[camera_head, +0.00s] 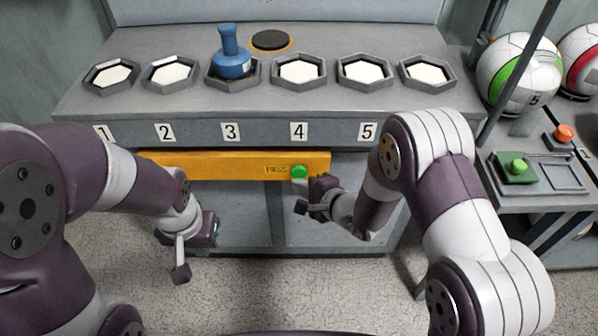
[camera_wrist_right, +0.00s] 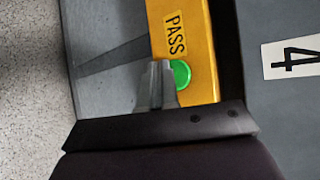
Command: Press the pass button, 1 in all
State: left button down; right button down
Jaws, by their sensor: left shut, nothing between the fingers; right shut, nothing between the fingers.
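The green pass button (camera_head: 299,172) sits at the right end of a yellow bar (camera_head: 215,166) marked PASS, on the front of the bench. In the right wrist view the button (camera_wrist_right: 181,74) shows just right of my right gripper's fingertips (camera_wrist_right: 158,72), which cover part of its edge; I cannot tell whether they touch. In the head view my right gripper (camera_head: 306,196) is shut and empty, just below and right of the button. My left gripper (camera_head: 182,255) is shut and empty, hanging low in front of the bench, left of the bar's PASS end.
A black disc (camera_head: 271,40) lies behind. At right, a side table carries a green button box (camera_head: 517,167), an orange button (camera_head: 564,133) and balls (camera_head: 519,75).

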jog(key=s+p, duration=0.1)
jog(key=s, duration=0.4)
dwell(0.5)
